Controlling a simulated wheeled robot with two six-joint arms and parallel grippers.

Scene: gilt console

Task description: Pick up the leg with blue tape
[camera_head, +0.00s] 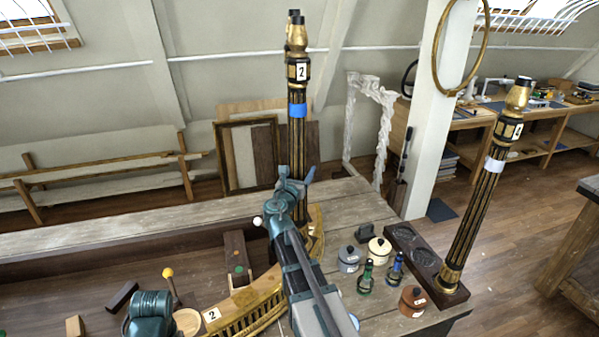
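The leg with blue tape (297,130) stands upright near the middle of the view. It is dark fluted wood with gilt bands, a white tag "2" and a gold top. Its foot is hidden behind my arm. My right gripper (297,173) is in front of the leg's lower part. Its fingers are spread to either side of the leg; contact cannot be seen. A teal part of my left arm shows at the bottom left, with its gripper out of view.
A similar leg with white tape (480,190) leans in a dark holder (410,244) at right. Bottles (365,277), jars (379,251) and a gilt curved rail (252,300) crowd the bench. A yellow-knobbed tool (168,274) stands at left. Bare bench top (100,227) shows at left.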

